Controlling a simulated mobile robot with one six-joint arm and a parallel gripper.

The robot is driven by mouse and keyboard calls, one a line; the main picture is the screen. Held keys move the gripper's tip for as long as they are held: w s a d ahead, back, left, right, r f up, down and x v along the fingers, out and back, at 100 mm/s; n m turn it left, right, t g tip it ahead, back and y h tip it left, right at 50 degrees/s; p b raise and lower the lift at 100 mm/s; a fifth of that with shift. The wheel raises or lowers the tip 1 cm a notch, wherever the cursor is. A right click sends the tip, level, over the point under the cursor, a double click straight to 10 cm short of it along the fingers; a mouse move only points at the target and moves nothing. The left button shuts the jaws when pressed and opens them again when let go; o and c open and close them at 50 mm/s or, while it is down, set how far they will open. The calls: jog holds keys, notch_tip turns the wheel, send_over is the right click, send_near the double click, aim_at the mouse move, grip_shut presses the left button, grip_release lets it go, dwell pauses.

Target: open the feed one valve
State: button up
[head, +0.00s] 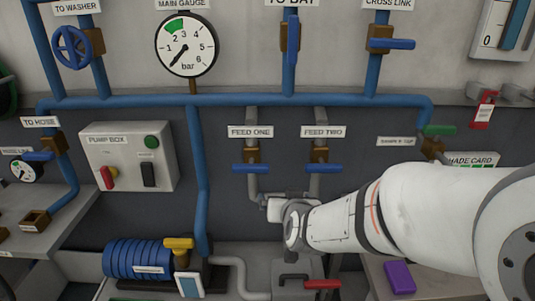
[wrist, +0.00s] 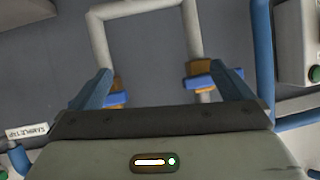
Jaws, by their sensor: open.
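The feed one valve (head: 251,157) is a brass body on a grey vertical pipe under the FEED ONE label (head: 250,132). Its blue lever (head: 251,169) lies level, crosswise to the pipe. In the wrist view the feed one lever (wrist: 214,80) shows at the right, by the right finger. The feed two valve (head: 320,157) is alike, its lever also crosswise; in the wrist view it is at the left (wrist: 116,90), by the left finger. My gripper (head: 274,204) is below and between the two valves in the head view. It is open and empty (wrist: 163,84); its fingertips are hard to see from the head.
The pump box (head: 128,155) is on the left wall. Blue pipes (head: 200,170) run above and left of the feed valves. A red handle (head: 322,284) and purple block (head: 399,277) are low at right.

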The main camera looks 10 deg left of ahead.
aim_at(250, 169)
jog(key=a+r+t+p, duration=0.25)
jog(key=a+t, duration=0.25)
jog(key=a, duration=0.4)
jog(key=p+x, duration=0.1)
jog(key=x, duration=0.5)
jog(key=shift+w+a+r+p, duration=0.15)
jog(key=shift+a+r+p, duration=0.05)
jog(key=shift+p, duration=0.1)
jog(key=c, duration=0.6)
